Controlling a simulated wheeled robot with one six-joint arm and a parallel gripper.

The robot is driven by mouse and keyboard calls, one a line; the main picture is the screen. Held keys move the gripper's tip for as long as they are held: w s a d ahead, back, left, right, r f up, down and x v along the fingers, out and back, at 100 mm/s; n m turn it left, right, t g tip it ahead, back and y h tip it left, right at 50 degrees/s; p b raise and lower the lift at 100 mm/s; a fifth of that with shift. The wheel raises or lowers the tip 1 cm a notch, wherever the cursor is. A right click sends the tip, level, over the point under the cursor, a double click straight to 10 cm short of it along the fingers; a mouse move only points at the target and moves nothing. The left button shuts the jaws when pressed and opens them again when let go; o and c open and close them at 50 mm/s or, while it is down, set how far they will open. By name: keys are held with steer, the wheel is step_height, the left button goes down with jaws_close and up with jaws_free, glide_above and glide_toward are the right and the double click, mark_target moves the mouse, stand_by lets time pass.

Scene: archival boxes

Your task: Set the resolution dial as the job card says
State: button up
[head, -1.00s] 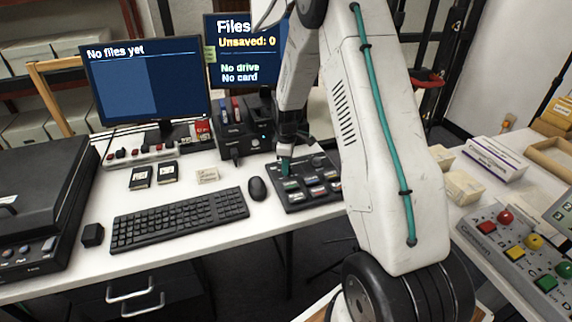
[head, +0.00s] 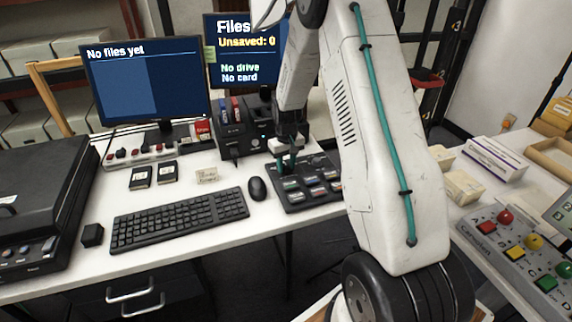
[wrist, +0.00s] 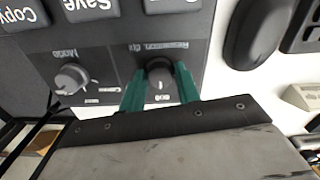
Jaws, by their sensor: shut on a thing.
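The resolution dial (wrist: 160,76) is a dark round knob on the black control panel (wrist: 115,45), with blurred lettering above it and small marks around it. A pale pointer line on it points down in the wrist view. My gripper (wrist: 160,85) has teal fingers shut on the dial's two sides. In the head view my gripper (head: 287,163) is low over the back left of the panel (head: 322,196), and the dial is hidden there. A grey mode dial (wrist: 70,79) sits to the left in the wrist view. I cannot make out a readable job card.
The mouse (head: 257,189) and keyboard (head: 180,218) lie left of the panel. A black dock (head: 243,140) stands behind. Two monitors show "No files yet" (head: 145,85) and "Unsaved: 0" (head: 240,55). A small cream block (head: 207,175) lies behind the keyboard.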

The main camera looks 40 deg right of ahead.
mark_target(286, 165)
steer(key=m, duration=0.6)
steer(key=shift+w, duration=0.1)
steer(key=m, duration=0.6)
stand_by(0.6)
steer(key=o, duration=1)
steer(key=shift+r, duration=0.15)
step_height(286, 165, up, 8)
steer(key=shift+f, duration=0.2)
